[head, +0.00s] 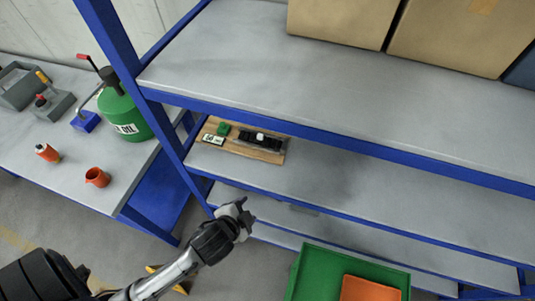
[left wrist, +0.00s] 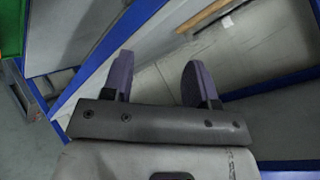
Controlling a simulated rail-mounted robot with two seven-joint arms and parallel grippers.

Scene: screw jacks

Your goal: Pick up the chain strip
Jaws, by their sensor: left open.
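A dark strip (head: 262,139) with a white piece on it, which looks like the chain strip, lies on a wooden board (head: 272,156) at the left end of the middle shelf. A small green item (head: 223,128) and a pale label (head: 213,139) are beside it on the board. My left gripper (head: 243,208) is below and in front of the board, near the blue shelf edge, apart from the strip. In the left wrist view its two purple-grey fingers (left wrist: 158,80) stand apart with nothing between them. The strip cannot be made out there. My right gripper is out of view.
The upper shelf (head: 220,65) overhangs the board, and a blue upright (head: 150,105) stands to its left. The middle shelf (head: 400,185) is clear to the right. A green crate (head: 293,284) with an orange bin (head: 370,289) is low at the front. A green oil can (head: 122,115) stands on the left bench.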

